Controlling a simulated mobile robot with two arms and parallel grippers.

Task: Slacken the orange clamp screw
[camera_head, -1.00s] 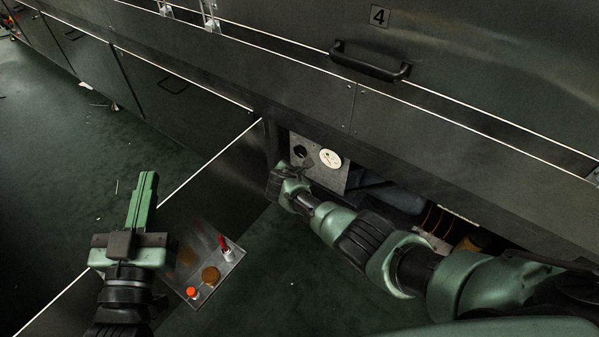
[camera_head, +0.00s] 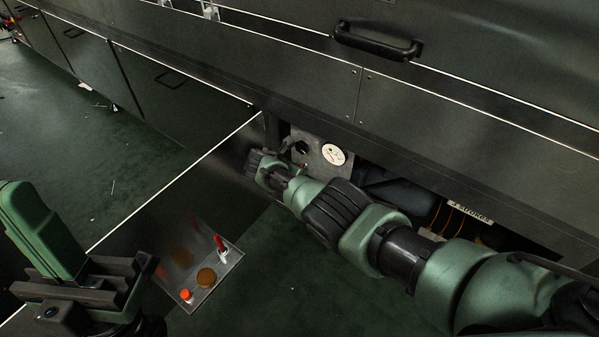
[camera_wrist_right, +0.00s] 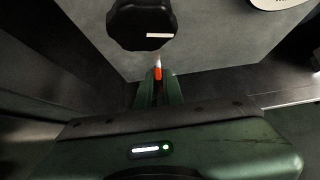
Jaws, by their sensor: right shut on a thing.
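The orange clamp screw (camera_wrist_right: 158,73) shows in the right wrist view as a small orange piece with a pale tip, between my fingertips. It sits just below a black knob (camera_wrist_right: 142,24) on a grey panel. My right gripper (camera_wrist_right: 157,88) is shut on it. In the head view my right gripper (camera_head: 262,168) reaches to the left end of the low opening, and its own wrist hides most of the screw.
A grey panel with a white round dial (camera_head: 333,155) sits in the opening, with dark parts and orange cables (camera_head: 437,214) to its right. A metal tray (camera_head: 222,272) holds an orange-capped item, a brown disc and a red-topped item. A black handle (camera_head: 375,41) juts out above.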

